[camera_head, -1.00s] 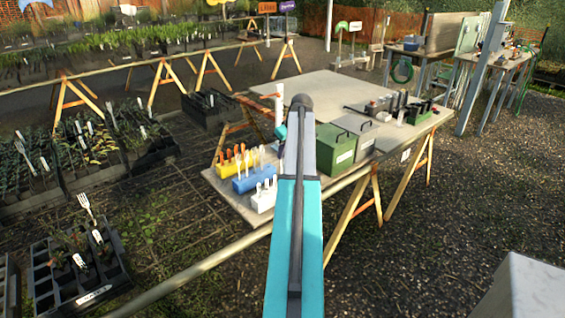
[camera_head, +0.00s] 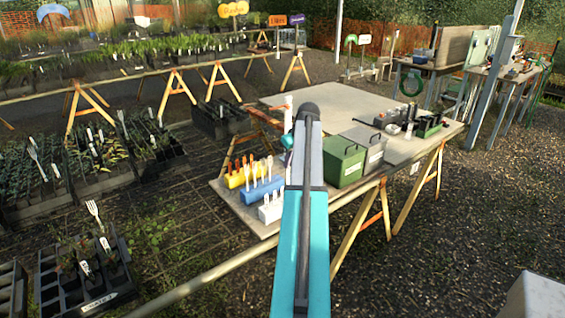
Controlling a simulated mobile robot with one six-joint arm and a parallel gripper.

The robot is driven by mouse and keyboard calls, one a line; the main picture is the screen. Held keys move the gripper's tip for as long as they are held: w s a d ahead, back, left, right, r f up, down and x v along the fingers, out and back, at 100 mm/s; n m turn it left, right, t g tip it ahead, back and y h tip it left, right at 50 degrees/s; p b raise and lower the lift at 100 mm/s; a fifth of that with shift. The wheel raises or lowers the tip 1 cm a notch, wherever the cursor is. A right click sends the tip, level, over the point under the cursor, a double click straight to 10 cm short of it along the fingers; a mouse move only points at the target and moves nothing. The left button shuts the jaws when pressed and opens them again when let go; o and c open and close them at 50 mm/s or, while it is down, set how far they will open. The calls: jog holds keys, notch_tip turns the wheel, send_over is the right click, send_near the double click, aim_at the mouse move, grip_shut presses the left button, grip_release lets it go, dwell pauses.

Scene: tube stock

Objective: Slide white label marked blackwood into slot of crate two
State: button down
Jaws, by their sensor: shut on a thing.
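Label holders stand on the table's left end: a yellow block (camera_head: 235,181) with orange labels, a blue block (camera_head: 255,192) and a white block (camera_head: 268,214) with white labels. Their lettering is too small to read, and I cannot pick out the blackwood label. A black crate (camera_head: 118,296) at lower left holds a few plants with white labels and has a marked white strip on its front. I cannot tell which crate is number two.
The grey table (camera_head: 290,99) stands on trestles. More plant crates (camera_head: 22,212) line the left ground.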

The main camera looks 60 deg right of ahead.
jog(key=w+a+r+n, duration=0.1)
jog(key=w+a, duration=0.5)
jog(key=a, duration=0.6)
jog(key=w+a+r, duration=0.1)
jog(key=w+a, duration=0.5)
jog(key=a, duration=0.5)
jog(key=w+a+r+n, duration=0.1)
jog(key=w+a, duration=0.5)
jog(key=a, duration=0.6)
jog(key=s+a+r+n+y, duration=0.1)
jog(key=a+r, duration=0.1)
jog(key=a, duration=3.2)
jog(key=shift+n, duration=0.3)
jog(key=shift+a, duration=0.1)
